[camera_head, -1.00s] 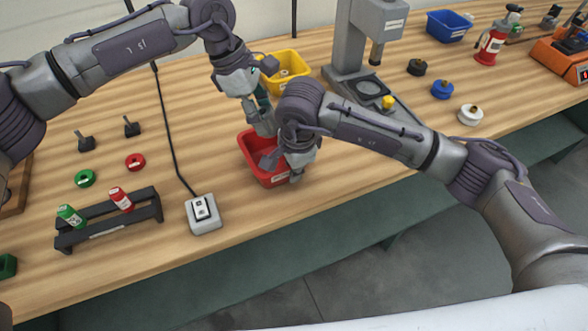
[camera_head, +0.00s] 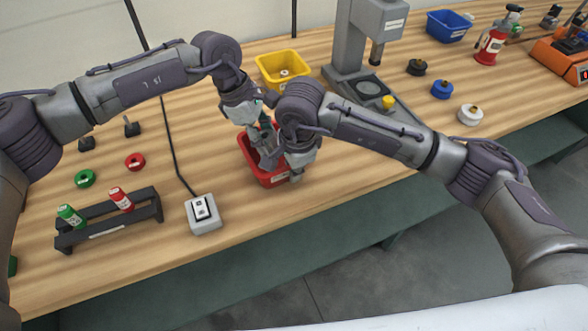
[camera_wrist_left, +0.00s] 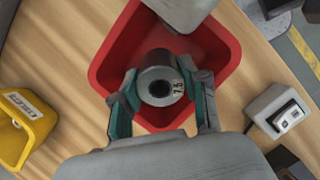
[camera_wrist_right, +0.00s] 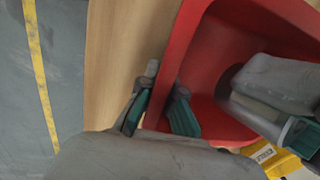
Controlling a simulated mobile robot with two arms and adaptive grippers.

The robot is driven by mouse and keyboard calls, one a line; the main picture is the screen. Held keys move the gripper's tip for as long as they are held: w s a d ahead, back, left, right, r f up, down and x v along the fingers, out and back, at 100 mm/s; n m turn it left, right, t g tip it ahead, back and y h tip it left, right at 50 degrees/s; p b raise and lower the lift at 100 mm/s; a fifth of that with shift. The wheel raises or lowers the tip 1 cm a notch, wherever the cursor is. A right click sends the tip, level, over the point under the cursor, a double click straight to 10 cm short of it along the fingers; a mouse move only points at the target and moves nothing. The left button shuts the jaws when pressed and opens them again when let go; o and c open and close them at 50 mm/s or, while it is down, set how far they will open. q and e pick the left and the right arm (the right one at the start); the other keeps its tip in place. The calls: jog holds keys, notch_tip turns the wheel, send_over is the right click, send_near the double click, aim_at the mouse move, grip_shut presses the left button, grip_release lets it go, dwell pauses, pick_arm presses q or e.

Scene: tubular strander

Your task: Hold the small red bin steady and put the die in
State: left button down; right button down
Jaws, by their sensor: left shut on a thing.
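The small red bin (camera_head: 247,152) stands near the table's front edge, largely covered by my arms in the head view. In the left wrist view the die is over the bin's open inside (camera_wrist_left: 112,65). How far it is above the floor, I cannot tell. The head view mostly hides the die.
A yellow bin (camera_head: 283,66) stands behind the red one. A grey switch box (camera_head: 203,213) with a cable lies to the left, beyond it a rack (camera_head: 108,222) with two bottles. A grey press-like stand (camera_head: 362,60) is at the back right.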

pick_arm(q)
jog(key=shift+f, duration=0.4)
jog(key=c, duration=0.5)
grip_release()
jog(key=shift+f, duration=0.1)
jog(key=v, duration=1.2)
pick_arm(e)
jog(key=c, duration=1.2)
grip_release()
jog(key=shift+c, duration=0.2)
